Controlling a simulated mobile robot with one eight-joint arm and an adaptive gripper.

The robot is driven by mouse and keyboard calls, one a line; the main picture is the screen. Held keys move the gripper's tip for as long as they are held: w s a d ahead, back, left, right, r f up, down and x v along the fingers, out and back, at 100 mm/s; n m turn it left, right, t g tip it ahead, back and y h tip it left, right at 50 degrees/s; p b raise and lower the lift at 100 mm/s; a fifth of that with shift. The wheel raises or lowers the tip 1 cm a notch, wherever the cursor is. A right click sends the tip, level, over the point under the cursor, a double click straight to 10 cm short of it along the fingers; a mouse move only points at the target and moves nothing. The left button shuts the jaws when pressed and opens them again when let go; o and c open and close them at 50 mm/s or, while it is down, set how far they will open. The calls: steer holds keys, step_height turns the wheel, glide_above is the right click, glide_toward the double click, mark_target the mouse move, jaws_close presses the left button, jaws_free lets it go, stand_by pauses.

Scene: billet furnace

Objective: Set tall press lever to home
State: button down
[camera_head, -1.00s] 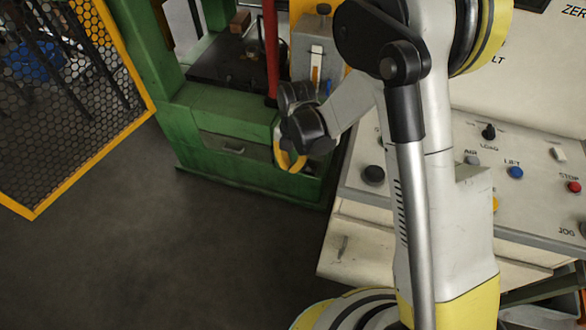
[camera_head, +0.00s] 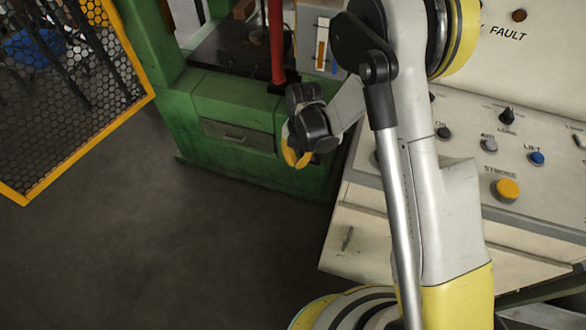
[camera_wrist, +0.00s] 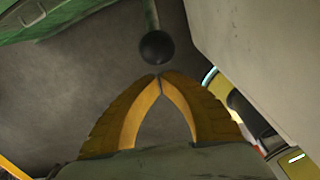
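A tall red lever-like bar (camera_head: 276,42) stands at the front of the green press (camera_head: 225,104) in the head view; its top is cut off. My gripper (camera_head: 294,157) is in front of the press, below and slightly right of the red bar's lower end, mostly hidden behind my own wrist. In the wrist view the yellow fingertips (camera_wrist: 160,75) meet with nothing between them. A black ball knob (camera_wrist: 157,47) on a thin grey-green rod shows just beyond the tips. I cannot tell whether it touches them or belongs to the red bar.
A cream control panel (camera_head: 470,170) with knobs and buttons stands close on the right. A yellow-framed mesh guard (camera_head: 75,75) is at the left. The dark floor (camera_head: 130,250) between is clear.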

mark_target(300, 151)
steer(key=shift+w+d+r, duration=0.1)
steer(key=shift+w+d, duration=0.05)
steer(key=shift+w, duration=0.2)
steer(key=shift+w+d+r+p, duration=0.35)
steer(key=shift+w+r, duration=0.25)
steer(key=shift+w, duration=0.15)
steer(key=shift+w+d+r+p, duration=0.2)
steer(key=shift+w+r+p, duration=0.1)
steer(key=shift+w+r, duration=0.35)
steer(key=shift+f, duration=0.25)
